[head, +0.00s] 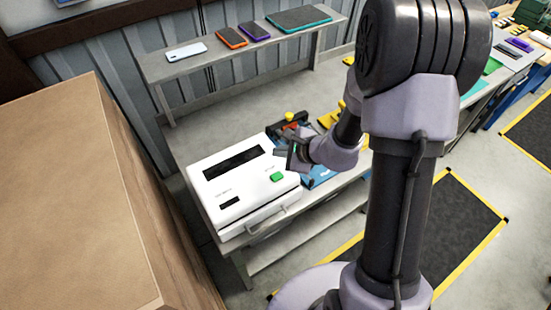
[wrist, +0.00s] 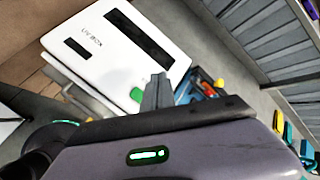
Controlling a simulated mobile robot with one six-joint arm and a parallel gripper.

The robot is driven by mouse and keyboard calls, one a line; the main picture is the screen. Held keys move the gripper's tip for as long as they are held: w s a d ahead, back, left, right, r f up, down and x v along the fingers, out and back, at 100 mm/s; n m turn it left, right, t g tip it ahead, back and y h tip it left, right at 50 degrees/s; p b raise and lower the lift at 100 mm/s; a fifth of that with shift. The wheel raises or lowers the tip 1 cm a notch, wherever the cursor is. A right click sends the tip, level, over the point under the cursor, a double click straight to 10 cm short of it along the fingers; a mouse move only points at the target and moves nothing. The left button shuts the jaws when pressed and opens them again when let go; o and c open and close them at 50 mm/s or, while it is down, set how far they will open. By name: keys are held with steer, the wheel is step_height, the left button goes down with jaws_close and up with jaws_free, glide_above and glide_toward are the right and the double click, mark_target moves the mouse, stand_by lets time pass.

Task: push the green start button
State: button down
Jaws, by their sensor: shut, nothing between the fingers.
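The green start button (head: 277,177) is on the top face of a white box (head: 215,171) marked UV BOX, near its right front corner. The box stands on the grey workbench. In the wrist view the green button (wrist: 137,94) shows just left of my fingers, on the white box (wrist: 95,58). My gripper (head: 283,155) is shut and empty, beside the box's right side and a little beyond the button in the head view. In the wrist view my gripper's fingers (wrist: 157,82) are together. I cannot tell their exact height over the box.
Blue and yellow items (head: 318,175) lie right of the box, partly behind my arm. A shelf (head: 220,55) behind holds phones and tablets. A large brown carton (head: 70,190) stands at the left. The box has a front handle (head: 268,220).

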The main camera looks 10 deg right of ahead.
steer(key=shift+s, duration=0.2)
steer(key=b, duration=0.6)
glide_above(279, 178)
step_height(279, 178, down, 8)
steer(key=shift+w+f, duration=0.1)
steer(key=shift+f+b, duration=0.35)
stand_by(1.5)
steer(key=shift+f+b, duration=0.4)
steer(key=shift+b, duration=0.35)
steer(key=shift+f+b, duration=0.45)
steer(key=shift+b, duration=0.15)
stand_by(0.4)
steer(key=shift+r, duration=0.1)
steer(key=shift+r+p, duration=0.45)
steer(key=shift+r, duration=0.35)
